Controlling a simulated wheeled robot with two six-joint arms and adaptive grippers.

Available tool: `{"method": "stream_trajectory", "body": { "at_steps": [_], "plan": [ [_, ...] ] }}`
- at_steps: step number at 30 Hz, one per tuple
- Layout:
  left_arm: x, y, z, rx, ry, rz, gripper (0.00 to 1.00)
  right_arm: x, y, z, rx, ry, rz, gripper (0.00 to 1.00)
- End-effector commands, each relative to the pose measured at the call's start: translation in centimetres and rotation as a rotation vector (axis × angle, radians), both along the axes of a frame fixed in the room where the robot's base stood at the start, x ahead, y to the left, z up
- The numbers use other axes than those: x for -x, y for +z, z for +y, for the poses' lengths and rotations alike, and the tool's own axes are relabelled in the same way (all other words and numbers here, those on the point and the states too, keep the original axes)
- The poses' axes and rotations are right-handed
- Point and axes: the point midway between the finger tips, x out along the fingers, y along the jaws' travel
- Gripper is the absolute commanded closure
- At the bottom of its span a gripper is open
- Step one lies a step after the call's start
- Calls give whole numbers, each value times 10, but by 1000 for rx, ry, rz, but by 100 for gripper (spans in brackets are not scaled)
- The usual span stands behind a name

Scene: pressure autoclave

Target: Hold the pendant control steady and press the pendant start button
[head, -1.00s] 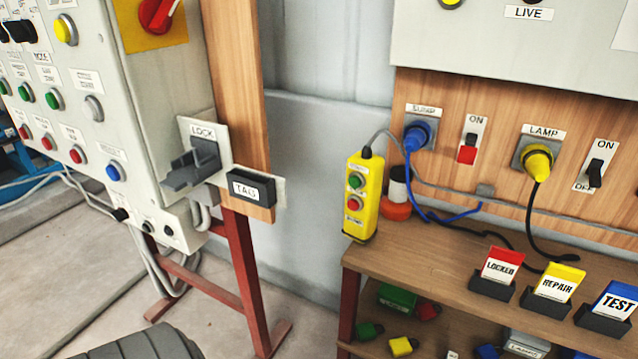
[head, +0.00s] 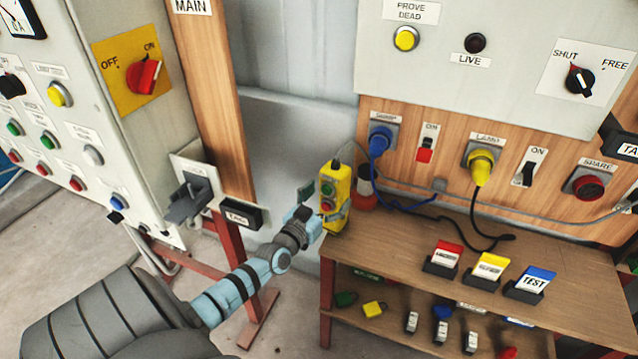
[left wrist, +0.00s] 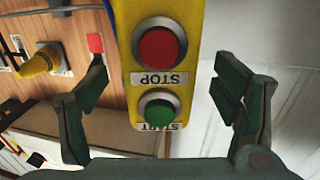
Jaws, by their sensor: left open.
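The yellow pendant control (head: 338,185) hangs from a grey cable at the left end of the wooden bench. My left gripper (head: 318,203) is at its front left side in the head view. In the left wrist view the pendant (left wrist: 190,12) appears upside down, with the red STOP button (left wrist: 159,49) above the green START button (left wrist: 159,111). The open fingers of my left gripper (left wrist: 164,85) stand on either side of it, with gaps on both sides. My right gripper is not in view.
The wooden bench (head: 400,238) carries red, yellow and blue tag cards (head: 490,267). Left of the pendant are a grey lock bracket (head: 188,200) and a tag box (head: 238,214) on a wooden post. A red-based cylinder (head: 363,201) stands close behind the pendant.

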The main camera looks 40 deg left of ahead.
Motion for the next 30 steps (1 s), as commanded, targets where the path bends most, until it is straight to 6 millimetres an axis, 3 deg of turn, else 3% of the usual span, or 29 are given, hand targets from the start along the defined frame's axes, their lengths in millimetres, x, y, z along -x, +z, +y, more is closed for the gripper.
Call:
{"method": "stream_trajectory", "body": {
  "at_steps": [1,5,13,26,30],
  "plan": [
    [-9,-5,1,1,1,-2,18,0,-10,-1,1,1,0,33],
    [-24,-4,4,0,0,0,18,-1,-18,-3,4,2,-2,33],
    [-28,-2,5,0,0,3,18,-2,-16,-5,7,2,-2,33],
    [-28,-2,4,0,0,3,86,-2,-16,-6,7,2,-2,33],
    [-28,-2,4,1,-1,4,86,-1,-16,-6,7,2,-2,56]
  ]
}}
